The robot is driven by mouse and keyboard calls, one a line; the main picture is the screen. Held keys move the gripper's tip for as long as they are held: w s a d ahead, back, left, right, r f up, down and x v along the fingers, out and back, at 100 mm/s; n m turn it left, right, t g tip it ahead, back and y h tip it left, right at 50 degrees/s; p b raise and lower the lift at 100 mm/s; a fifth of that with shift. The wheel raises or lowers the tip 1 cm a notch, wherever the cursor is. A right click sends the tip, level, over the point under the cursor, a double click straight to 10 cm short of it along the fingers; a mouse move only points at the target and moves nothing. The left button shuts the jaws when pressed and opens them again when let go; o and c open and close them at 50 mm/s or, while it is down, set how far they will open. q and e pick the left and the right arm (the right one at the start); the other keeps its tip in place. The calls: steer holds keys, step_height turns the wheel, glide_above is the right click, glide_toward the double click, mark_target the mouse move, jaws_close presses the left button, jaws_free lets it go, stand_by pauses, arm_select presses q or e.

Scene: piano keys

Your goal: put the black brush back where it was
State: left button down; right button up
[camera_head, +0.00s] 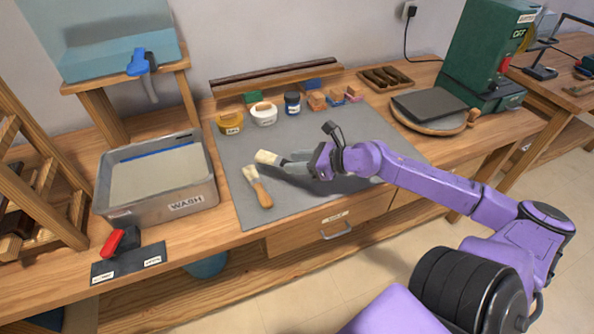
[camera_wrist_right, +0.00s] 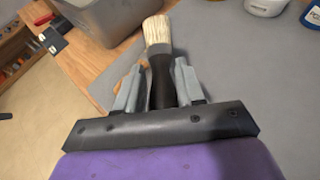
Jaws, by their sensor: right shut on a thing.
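The black brush (camera_head: 271,158) has pale bristles and a dark handle. It is held in my right gripper (camera_head: 299,161), above the grey mat (camera_head: 325,151), with its bristles pointing left in the head view. In the right wrist view the black brush (camera_wrist_right: 158,60) stands between the two grey fingers of the right gripper (camera_wrist_right: 160,85), which are shut on its handle. A second brush (camera_head: 258,188) with a wooden handle lies on the mat to the left. My left gripper is not in view.
A metal WASH tray (camera_head: 188,203) stands left of the mat. A black labelled holder (camera_head: 128,262) with a red-handled item (camera_head: 112,243) lies near the front left edge. Tubs (camera_head: 263,113) and small blocks line the mat's back. A green machine (camera_head: 478,52) stands at right.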

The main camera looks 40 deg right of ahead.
steer(key=shift+w+d+f, duration=0.1)
steer(key=shift+w+f, duration=0.25)
steer(key=shift+f, duration=0.05)
step_height(320, 180, down, 3)
steer(key=shift+w+d+f+p, duration=0.1)
steer(key=shift+p, duration=0.25)
steer(key=shift+f, duration=0.1)
steer(key=shift+f+b, duration=0.5)
steer(key=shift+b, duration=0.25)
steer(key=o, duration=1)
steer(key=shift+o, duration=0.2)
steer(key=shift+r, duration=0.1)
